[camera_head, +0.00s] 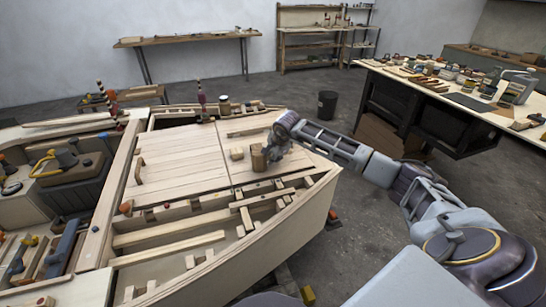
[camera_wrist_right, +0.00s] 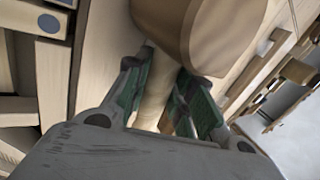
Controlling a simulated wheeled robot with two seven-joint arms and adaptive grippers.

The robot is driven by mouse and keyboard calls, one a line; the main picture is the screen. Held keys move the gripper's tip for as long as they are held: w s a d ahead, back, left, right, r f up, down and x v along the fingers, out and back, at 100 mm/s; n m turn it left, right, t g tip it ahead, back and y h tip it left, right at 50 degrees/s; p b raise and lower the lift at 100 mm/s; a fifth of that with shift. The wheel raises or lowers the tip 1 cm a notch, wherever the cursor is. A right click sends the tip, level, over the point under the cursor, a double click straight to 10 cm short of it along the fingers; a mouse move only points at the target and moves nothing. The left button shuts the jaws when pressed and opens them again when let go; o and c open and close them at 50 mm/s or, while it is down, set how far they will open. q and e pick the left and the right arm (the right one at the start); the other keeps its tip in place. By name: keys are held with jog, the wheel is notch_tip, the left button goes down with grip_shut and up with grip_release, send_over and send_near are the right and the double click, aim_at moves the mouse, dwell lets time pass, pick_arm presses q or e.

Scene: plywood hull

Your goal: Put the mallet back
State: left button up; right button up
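The mallet (camera_head: 258,158) shows in the head view as a small brown wooden head at the tip of my right arm, over the pale plywood deck. In the right wrist view its large rounded head (camera_wrist_right: 205,30) fills the top, and its pale handle (camera_wrist_right: 157,88) runs down between the fingers. My right gripper (camera_head: 275,151) has its green-padded fingers (camera_wrist_right: 165,90) on both sides of the handle, apparently closed on it. I cannot tell whether the mallet head touches the deck. My left gripper is not in view.
A dark tool tote (camera_head: 75,180) stands at left. A cluttered workbench (camera_head: 455,97) is at right, with a black bin (camera_head: 327,104) on the floor.

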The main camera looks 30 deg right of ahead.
jog(key=o, duration=0.5)
jog(key=shift+c, duration=0.2)
jog(key=shift+v, duration=0.9)
jog(key=v, duration=1)
jog(key=shift+r, duration=0.15)
notch_tip(320, 180, up, 9)
jog(key=p, duration=0.9)
jog(key=shift+r+p, duration=0.5)
jog(key=shift+p, duration=0.1)
